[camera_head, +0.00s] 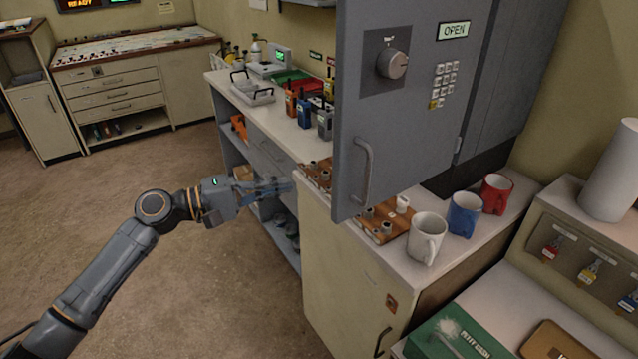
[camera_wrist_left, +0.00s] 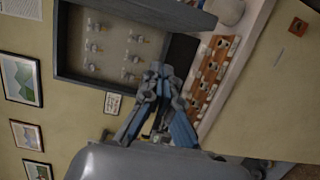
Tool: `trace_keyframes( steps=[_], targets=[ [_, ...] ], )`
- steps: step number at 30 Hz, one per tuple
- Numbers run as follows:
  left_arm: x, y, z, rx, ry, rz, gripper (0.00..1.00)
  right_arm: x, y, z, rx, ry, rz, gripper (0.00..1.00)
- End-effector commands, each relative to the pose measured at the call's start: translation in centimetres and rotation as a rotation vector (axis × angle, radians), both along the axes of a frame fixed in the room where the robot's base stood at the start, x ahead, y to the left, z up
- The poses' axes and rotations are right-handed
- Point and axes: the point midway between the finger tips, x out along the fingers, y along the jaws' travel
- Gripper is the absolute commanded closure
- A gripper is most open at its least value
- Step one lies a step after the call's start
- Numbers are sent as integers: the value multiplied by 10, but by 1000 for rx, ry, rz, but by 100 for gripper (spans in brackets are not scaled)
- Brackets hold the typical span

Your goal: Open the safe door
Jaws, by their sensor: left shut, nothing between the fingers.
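The grey safe door (camera_head: 415,130) fills the upper right of the head view, with a dial (camera_head: 392,64), a keypad (camera_head: 443,85), an "OPEN" sign (camera_head: 453,31) and a vertical bar handle (camera_head: 362,172). It stands swung out from the wall safe body (camera_head: 515,75). The left wrist view looks into the open safe (camera_wrist_left: 110,45), where several keys hang on hooks. My left gripper (camera_head: 290,187) is shut and empty, left of the handle and apart from it. Its fingers also show in the left wrist view (camera_wrist_left: 158,78). My right gripper is not in view.
Below the door, a white mug (camera_head: 427,238), a blue mug (camera_head: 464,214), a red mug (camera_head: 496,194) and a wooden rack (camera_head: 384,222) stand on the counter. Radios (camera_head: 325,122) stand farther back. The floor (camera_head: 110,190) at left is clear.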

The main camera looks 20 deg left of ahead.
Motion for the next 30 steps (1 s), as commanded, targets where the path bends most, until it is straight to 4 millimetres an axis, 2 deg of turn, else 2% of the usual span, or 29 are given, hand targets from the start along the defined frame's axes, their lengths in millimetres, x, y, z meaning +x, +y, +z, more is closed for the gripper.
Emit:
trace_keyframes(
  steps=[1,8,12,16,30],
  targets=[
    [7,-9,7,-1,-3,-3,100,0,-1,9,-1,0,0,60],
    [37,-46,6,-2,-3,-1,100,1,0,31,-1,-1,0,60],
    [22,-63,4,2,1,-2,100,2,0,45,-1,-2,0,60],
    [15,-72,2,1,1,-1,100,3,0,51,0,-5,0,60],
    [12,-77,0,1,-2,0,100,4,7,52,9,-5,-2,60]
  ],
)
